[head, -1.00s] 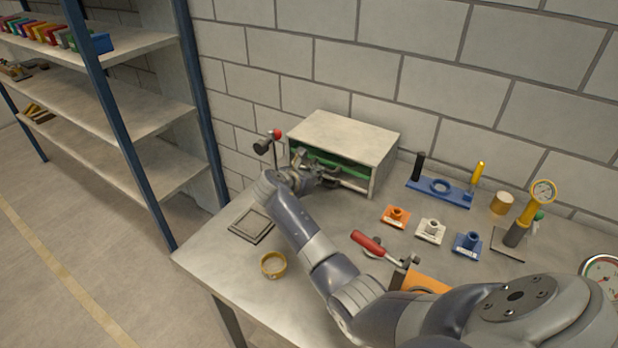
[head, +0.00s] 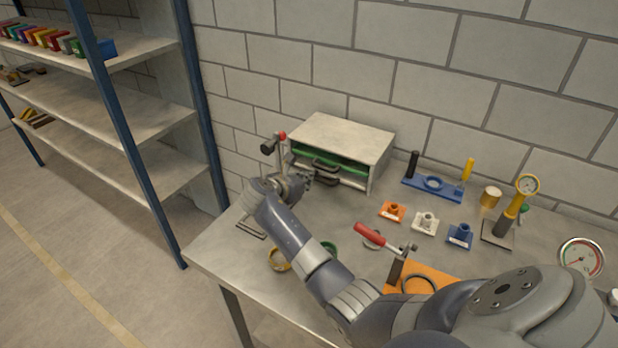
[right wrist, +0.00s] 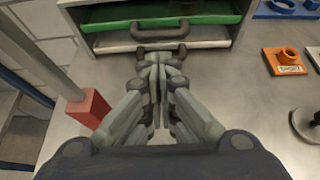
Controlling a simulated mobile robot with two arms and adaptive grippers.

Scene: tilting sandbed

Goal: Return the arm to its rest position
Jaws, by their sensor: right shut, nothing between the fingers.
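My right arm reaches across the workbench from the lower right in the head view. Its gripper (head: 312,181) is in front of the grey drawer cabinet (head: 352,132) at the back of the bench. In the right wrist view the gripper (right wrist: 158,72) is shut and empty, its fingertips close to the dark drawer handles (right wrist: 160,30). I cannot tell whether they touch the lower handle. The cabinet holds a green drawer (right wrist: 100,14) above a white one (right wrist: 110,42). My left gripper is not in view.
A red-tipped lever (head: 281,136) stands left of the cabinet. Orange, white (head: 424,223) and blue (head: 460,236) blocks, a red-handled clamp (head: 370,234), a yellow ring (head: 279,260) and gauges (head: 580,257) are on the bench. A shelf rack (head: 130,110) stands left.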

